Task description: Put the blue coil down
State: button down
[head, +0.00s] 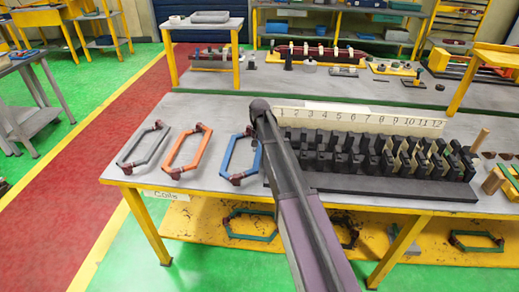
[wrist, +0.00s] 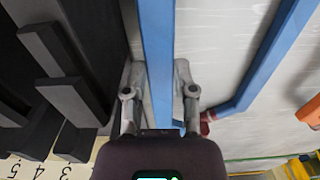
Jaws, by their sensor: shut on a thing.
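The blue coil (head: 226,158), a six-sided loop with dark red ends, is flat over the grey table, just left of the black slotted stator block (head: 375,185). I cannot tell whether it touches the tabletop. In the wrist view, my gripper (wrist: 158,85) is shut on one straight side of the blue coil (wrist: 156,50), with a finger on each side of the bar. The coil's other side (wrist: 262,65) runs to the right over the grey top. In the head view my arm hides part of the coil's right side and the fingers.
An orange coil (head: 189,150) and a grey coil (head: 145,147) lie to the left on the table (head: 215,104). A numbered strip (head: 365,117) stands behind the block's slots. More coils, including a teal one (head: 250,237), lie on the yellow lower shelf.

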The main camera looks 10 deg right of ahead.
jog(key=c, duration=0.7)
grip_release()
jog(key=shift+r, duration=0.25)
notch_tip(320, 180, up, 12)
jog(key=p, duration=1.2)
jog(key=shift+f, duration=0.25)
jog(key=s+n, duration=0.3)
jog(key=s, duration=2.6)
jog(key=shift+n, duration=0.3)
jog(key=shift+d, duration=0.1)
